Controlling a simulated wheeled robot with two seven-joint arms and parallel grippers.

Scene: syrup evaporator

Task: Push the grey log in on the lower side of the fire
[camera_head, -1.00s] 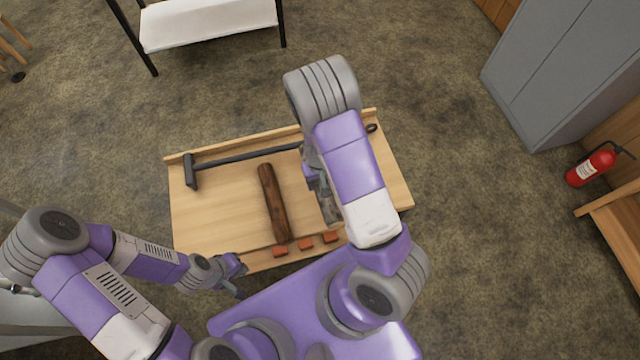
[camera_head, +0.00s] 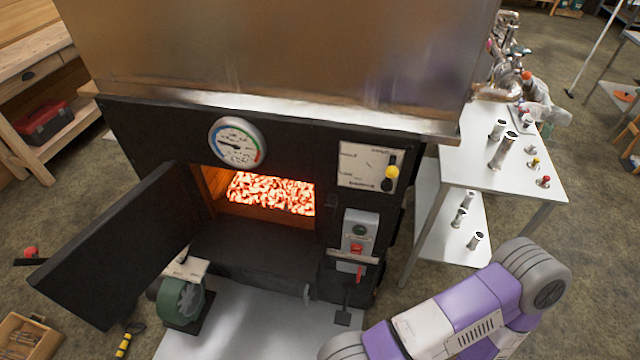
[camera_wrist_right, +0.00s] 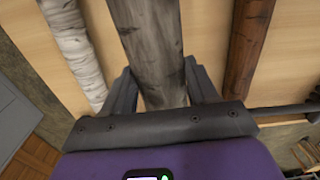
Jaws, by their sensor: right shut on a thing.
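The grey log (camera_wrist_right: 152,40) lies between the two fingers of my right gripper (camera_wrist_right: 160,82) in the right wrist view, and the gripper is shut on it. The log runs up out of that picture, so its far end is hidden. In the head view the fire (camera_head: 270,193) is a bed of glowing orange embers inside the open firebox. The black firebox door (camera_head: 108,250) stands swung open to the left. My right arm shows at the lower right, its gripper out of that picture. My left gripper is not in view.
In the wrist view a white-barked log (camera_wrist_right: 72,45) and a brown log (camera_wrist_right: 247,45) lie on pale wood either side. A gauge (camera_head: 237,143) sits above the firebox opening. A white table (camera_head: 505,165) with metal fittings is at right.

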